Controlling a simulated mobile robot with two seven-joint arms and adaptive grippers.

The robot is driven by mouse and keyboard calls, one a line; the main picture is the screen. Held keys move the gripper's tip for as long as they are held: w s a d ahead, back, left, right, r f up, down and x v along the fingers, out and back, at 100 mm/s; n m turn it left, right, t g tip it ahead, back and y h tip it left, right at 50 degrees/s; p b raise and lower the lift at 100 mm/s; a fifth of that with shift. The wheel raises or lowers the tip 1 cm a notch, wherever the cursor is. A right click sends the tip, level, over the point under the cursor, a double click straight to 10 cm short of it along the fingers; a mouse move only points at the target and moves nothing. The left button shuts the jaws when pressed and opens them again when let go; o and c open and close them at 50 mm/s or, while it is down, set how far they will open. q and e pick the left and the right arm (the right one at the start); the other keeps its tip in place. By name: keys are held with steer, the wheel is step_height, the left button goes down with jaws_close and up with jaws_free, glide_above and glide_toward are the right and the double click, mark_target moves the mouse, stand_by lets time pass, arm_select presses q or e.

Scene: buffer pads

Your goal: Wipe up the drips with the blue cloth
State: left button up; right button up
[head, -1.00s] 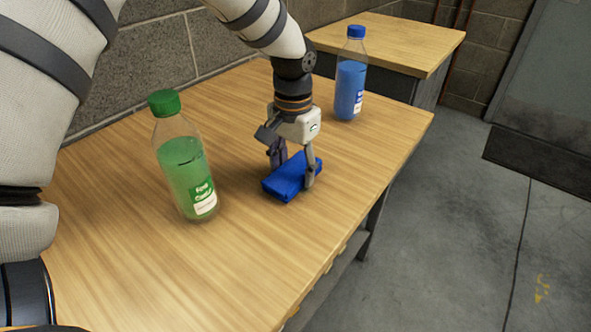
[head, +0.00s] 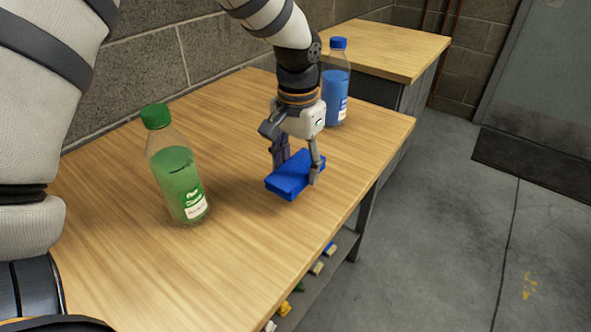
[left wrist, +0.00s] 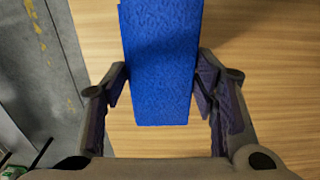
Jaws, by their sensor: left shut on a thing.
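The blue cloth (head: 291,181), a folded thick pad, is at the right part of the wooden tabletop. My left gripper (head: 299,170) points down and is shut on the cloth, one finger on each side. In the left wrist view the cloth (left wrist: 160,60) runs between the fingers of my left gripper (left wrist: 163,82). I cannot tell whether the cloth touches the table or hangs just above it. No drips can be made out on the visible wood. My right gripper is not in view.
A green-capped bottle (head: 177,180) stands on the table (head: 235,260) left of the cloth. A blue-capped bottle (head: 336,90) stands close behind my left gripper. Small coloured items lie on a lower shelf (head: 318,288). The front tabletop is clear; a second table (head: 385,45) stands behind.

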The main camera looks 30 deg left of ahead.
mark_target(297, 169)
arm_select(q)
steer(key=shift+r, duration=1.75)
steer(key=shift+s, duration=0.1)
